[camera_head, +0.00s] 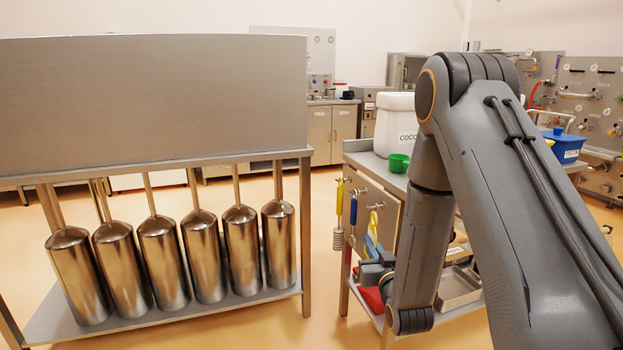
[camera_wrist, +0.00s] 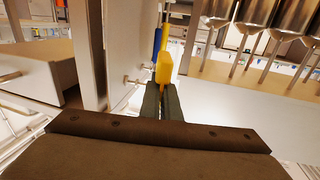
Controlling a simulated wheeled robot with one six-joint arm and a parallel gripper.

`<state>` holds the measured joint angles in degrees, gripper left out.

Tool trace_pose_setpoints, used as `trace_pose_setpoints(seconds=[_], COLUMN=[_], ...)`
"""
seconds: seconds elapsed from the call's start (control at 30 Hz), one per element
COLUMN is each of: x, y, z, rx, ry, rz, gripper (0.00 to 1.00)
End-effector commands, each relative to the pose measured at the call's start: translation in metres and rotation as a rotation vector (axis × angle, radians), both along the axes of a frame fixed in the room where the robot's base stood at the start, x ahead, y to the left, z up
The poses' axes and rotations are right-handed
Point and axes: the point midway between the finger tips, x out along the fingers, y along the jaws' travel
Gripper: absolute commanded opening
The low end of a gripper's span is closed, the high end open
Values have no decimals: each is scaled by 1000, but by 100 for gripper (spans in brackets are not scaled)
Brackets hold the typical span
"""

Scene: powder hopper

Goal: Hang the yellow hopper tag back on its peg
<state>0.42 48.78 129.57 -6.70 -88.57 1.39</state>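In the wrist view the yellow tag (camera_wrist: 164,68) is at the tips of my gripper (camera_wrist: 163,88). The two dark fingers are close together with its narrow yellow end between them. A bare metal peg (camera_wrist: 133,80) sticks out of the panel just left of the fingers, apart from the tag. In the head view a yellow looped piece (camera_head: 373,221), which looks like the tag, shows above my gripper (camera_head: 373,268) by the cart's side panel. My arm and the small size hide the exact grip there.
A yellow-handled brush (camera_head: 339,200) and a blue-handled tool (camera_head: 353,208) hang on the cart side. The cart top (camera_head: 366,160) carries a green cup (camera_head: 399,163) and a white tub (camera_head: 396,118). A rack with several steel cylinders (camera_head: 206,256) stands left, with open floor between.

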Motion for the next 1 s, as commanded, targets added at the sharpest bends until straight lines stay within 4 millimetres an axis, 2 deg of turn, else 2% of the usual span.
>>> trace_pose_setpoints(seconds=[0.03,0.27,0.67,1.0], x=[-12,-59,-72,-105], y=[-5,-28,-27,-27], z=[3,16,13,7], rx=[-2,-23,-21,-22], ry=[3,4,6,8], rz=[-22,-115,-110,-110], gripper=[0,0,0,0])
